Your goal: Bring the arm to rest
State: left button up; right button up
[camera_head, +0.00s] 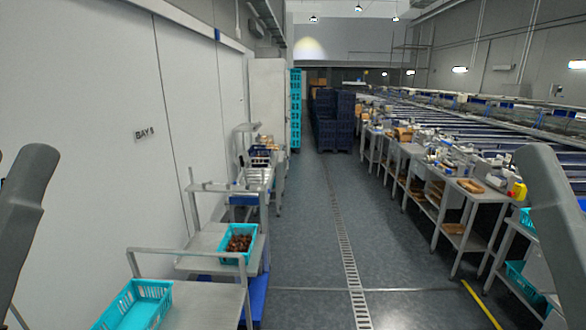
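Parts of my two arms show as grey links, one at the left edge and one at the right edge of the head view. Both links stand nearly upright. Neither gripper is in the picture, so whether they hold anything is hidden. A turquoise crate (222,247) with brown dates (239,243) in it sits on a metal stand at the lower left. Another turquoise crate (134,308) lies in front of it at the bottom edge and looks empty.
A grey floor aisle (310,230) with a drain grate (345,250) runs clear ahead. Metal worktables (485,193) with trays line the right. Stacked dark blue crates (334,120) stand at the far end. A white wall (100,120) closes the left.

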pick_arm(q)
notch_tip(320, 180, up, 18)
jog(key=p, duration=1.4)
pick_arm(e)
notch_tip(320, 180, up, 18)
